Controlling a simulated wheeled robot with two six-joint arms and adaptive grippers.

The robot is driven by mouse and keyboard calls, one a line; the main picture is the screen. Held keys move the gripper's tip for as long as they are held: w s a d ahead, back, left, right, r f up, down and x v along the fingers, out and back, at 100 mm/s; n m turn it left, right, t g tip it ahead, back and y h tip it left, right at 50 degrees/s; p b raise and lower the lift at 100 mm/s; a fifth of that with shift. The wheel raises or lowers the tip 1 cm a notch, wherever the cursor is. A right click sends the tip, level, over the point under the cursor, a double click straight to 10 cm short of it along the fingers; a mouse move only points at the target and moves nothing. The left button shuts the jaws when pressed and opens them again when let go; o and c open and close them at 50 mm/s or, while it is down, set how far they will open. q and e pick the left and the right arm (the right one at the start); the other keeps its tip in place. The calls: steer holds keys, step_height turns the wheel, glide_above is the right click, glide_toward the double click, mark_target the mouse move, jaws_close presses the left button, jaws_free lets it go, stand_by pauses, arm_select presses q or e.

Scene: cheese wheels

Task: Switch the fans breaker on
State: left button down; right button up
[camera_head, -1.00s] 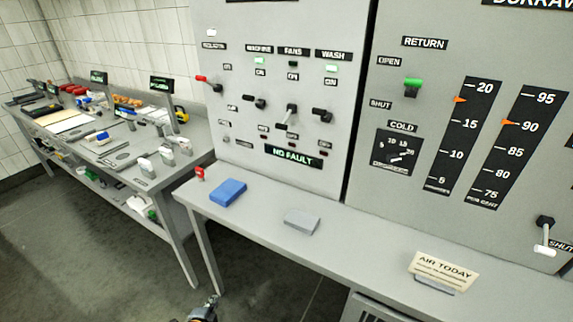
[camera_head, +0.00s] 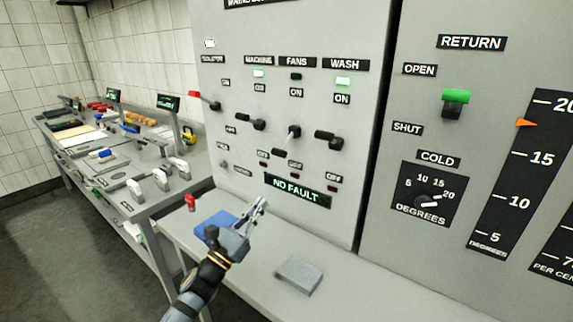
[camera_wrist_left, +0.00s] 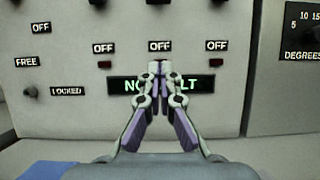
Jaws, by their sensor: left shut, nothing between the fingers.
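The fans breaker (camera_head: 287,141) is on the grey panel under the FANS label, between two other levers. Its lever slants down from its pivot toward the OFF label, and the lamp (camera_head: 296,77) under FANS is dark. My left gripper (camera_head: 262,203) is shut and empty, below the breaker and near the NO FAULT display. In the left wrist view, the closed fingertips (camera_wrist_left: 160,64) overlap the middle of that display, below the middle OFF label (camera_wrist_left: 160,46). Only dark lower bits of the levers show at that view's top edge. My right gripper is not in view.
The machine lever (camera_head: 251,122) and wash lever (camera_head: 330,139) flank the breaker, with green lamps lit above them. A red-handled isolator lever (camera_head: 206,100) is at the left. A blue block (camera_head: 212,224) and grey block (camera_head: 299,276) lie on the ledge below.

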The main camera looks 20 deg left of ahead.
mark_target(284, 146)
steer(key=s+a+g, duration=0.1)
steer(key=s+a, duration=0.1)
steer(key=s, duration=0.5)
arm_select(q)
steer(key=w+d+r+p, duration=0.2)
steer(key=w+r+p, duration=0.5)
steer(key=p, duration=0.3)
steer(key=shift+d+r, duration=0.25)
steer(key=shift+r, duration=0.45)
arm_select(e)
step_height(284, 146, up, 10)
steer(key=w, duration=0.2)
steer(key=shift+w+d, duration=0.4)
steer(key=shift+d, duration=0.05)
arm_select(q)
steer(key=shift+w+f, duration=0.1)
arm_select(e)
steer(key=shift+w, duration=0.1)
